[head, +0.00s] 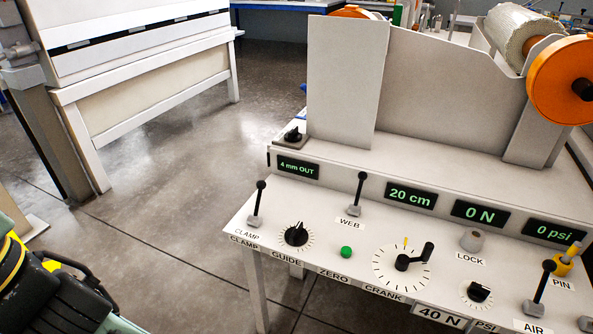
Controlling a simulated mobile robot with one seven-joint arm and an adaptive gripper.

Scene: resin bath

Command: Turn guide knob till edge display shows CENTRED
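The guide knob (296,234) is a black pointer knob on a ring of tick marks, on the sloped white panel above the GUIDE label. Its pointer is up, near the top of the ring. The edge display (298,168) is a dark screen at the left of the raised strip behind the knob. It reads "4 mm OUT" in green. I cannot make out the fingers of my gripper in the head view. Nothing touches the guide knob.
The CLAMP lever (257,204) stands left of the knob and the WEB lever (357,194) behind its right. A green ZERO button (346,252) and the CRANK handle (414,257) are to the right. Black and teal machinery (60,285) fills the lower left corner. Open floor lies left of the panel.

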